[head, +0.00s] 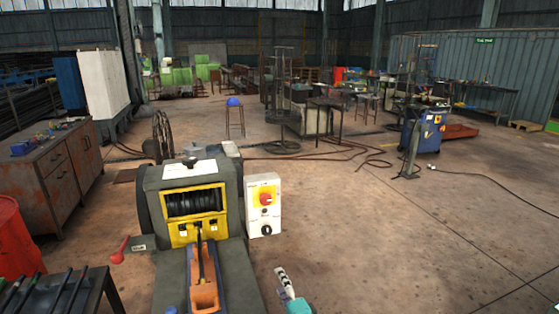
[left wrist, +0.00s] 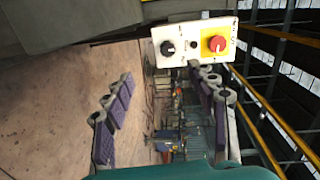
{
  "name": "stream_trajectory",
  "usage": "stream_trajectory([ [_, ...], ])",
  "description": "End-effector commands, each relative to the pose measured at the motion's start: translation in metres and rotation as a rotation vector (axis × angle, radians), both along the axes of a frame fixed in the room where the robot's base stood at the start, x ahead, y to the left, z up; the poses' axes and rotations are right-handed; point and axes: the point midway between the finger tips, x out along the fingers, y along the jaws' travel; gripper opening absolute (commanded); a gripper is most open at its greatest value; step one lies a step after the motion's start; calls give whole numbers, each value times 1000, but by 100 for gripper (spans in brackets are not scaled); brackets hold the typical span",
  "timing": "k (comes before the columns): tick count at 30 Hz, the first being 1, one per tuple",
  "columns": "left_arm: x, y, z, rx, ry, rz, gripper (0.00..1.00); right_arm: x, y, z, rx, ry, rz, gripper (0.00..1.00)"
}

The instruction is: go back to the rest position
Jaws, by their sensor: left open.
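My left gripper (head: 283,279) is low in the head view, in front of and just right of the grey capstan machine (head: 150,205). It has a teal body and pale, dark-striped fingers. In the left wrist view its two purple-padded fingers (left wrist: 162,85) stand wide apart with nothing between them. The white control box (head: 264,205), with a red button on yellow and a black knob, is on the machine's right side. It also shows beyond the fingertips in the left wrist view (left wrist: 180,58), apart from them. My right gripper is not in view.
The dark ribbed drum (head: 193,203) sits in a yellow frame, with an orange part (head: 204,290) below it. A red-ended lever (head: 119,253) sticks out left. A rusty cabinet (head: 60,170) and red drum (head: 15,240) stand left. The floor on the right is mostly clear.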

Motion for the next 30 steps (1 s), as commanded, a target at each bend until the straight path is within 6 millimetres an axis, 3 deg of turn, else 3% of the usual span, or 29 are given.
stream_trajectory([
  [8, -8, 50, 16, -140, 92, 71, 58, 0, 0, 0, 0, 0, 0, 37],
  [14, -33, 103, 29, -321, 191, 155, 58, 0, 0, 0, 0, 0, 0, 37],
  [21, -109, 171, 39, -663, 323, 293, 58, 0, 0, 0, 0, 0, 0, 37],
  [26, -171, 193, 37, -909, 382, 376, 58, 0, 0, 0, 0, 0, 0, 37],
  [30, -222, 198, 32, -1123, 412, 432, 58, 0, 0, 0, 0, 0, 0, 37],
])
